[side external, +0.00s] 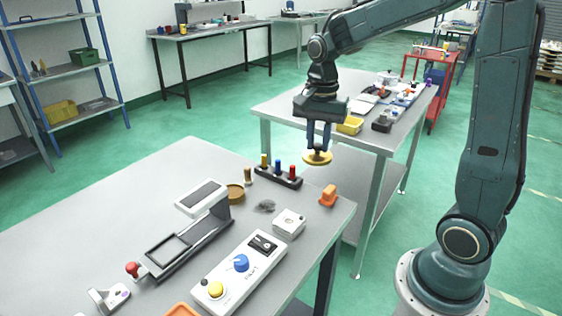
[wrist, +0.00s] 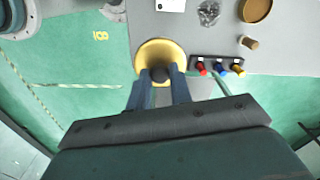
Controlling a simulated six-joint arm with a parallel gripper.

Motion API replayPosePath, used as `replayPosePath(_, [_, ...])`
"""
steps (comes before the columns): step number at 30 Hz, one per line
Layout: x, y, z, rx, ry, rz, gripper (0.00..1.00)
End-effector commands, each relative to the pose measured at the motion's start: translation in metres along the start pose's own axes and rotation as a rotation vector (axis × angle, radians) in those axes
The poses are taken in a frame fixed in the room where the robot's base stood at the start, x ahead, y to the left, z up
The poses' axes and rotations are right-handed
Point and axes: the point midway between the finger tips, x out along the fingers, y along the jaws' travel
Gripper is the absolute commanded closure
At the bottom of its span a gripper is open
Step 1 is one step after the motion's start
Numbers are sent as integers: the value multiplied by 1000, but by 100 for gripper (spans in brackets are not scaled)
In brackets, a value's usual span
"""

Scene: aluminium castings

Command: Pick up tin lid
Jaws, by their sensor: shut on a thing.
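The tin lid (side external: 317,158) is a round, gold-yellow disc hanging level under my gripper (side external: 318,147), clear of the table in the side external view. In the wrist view the lid (wrist: 150,50) shows its yellow top and a dark knob at its centre. My gripper (wrist: 160,76) is shut on that knob with its two blue fingers. The lid is in the air at the edge of the grey table (side external: 130,195). A shallow, round, brown tin (side external: 236,193) stands on this table; it also shows in the wrist view (wrist: 257,10).
A dark rack (side external: 278,177) with yellow, blue and red pegs stands close to the lid. A small brown peg (side external: 248,175), an orange block (side external: 329,196), a white block (side external: 289,222) and a control box (side external: 240,268) are nearby. The table's left part is clear.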

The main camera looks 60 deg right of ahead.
Motion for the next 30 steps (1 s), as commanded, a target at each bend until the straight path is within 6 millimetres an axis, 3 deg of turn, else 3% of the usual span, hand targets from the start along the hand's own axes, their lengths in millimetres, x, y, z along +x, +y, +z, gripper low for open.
replayPosePath(8, [-15, 0, 0, 0, 0, 1, 100])
replayPosePath(30, [-14, -6, -1, -1, -1, 1, 100])
